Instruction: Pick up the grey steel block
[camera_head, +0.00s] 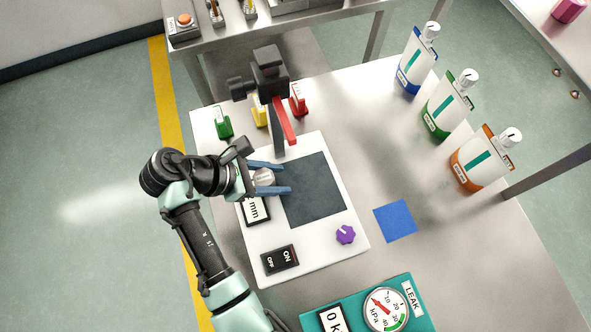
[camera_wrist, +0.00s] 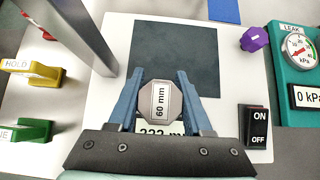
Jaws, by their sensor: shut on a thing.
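The grey steel block (camera_wrist: 160,104), a many-sided piece labelled "60 mm", sits between the two blue fingers of my gripper (camera_wrist: 160,76) in the wrist view. The fingers are shut on its sides and reach past it. In the head view, the block (camera_head: 264,177) shows between the fingers of my gripper (camera_head: 285,178), at the left edge of a dark square pad (camera_head: 318,195). The block partly covers a "mm" display (camera_head: 256,210) in the wrist view. I cannot tell whether it touches the surface below.
A metal post with a red lever (camera_head: 285,122) rises behind the pad. A purple knob (camera_head: 345,235), an ON/OFF switch (camera_head: 280,259) and a blue square (camera_head: 395,220) lie nearby. Several bottles, including a green-labelled one (camera_head: 448,105), stand right. A teal gauge unit (camera_head: 412,287) is in front.

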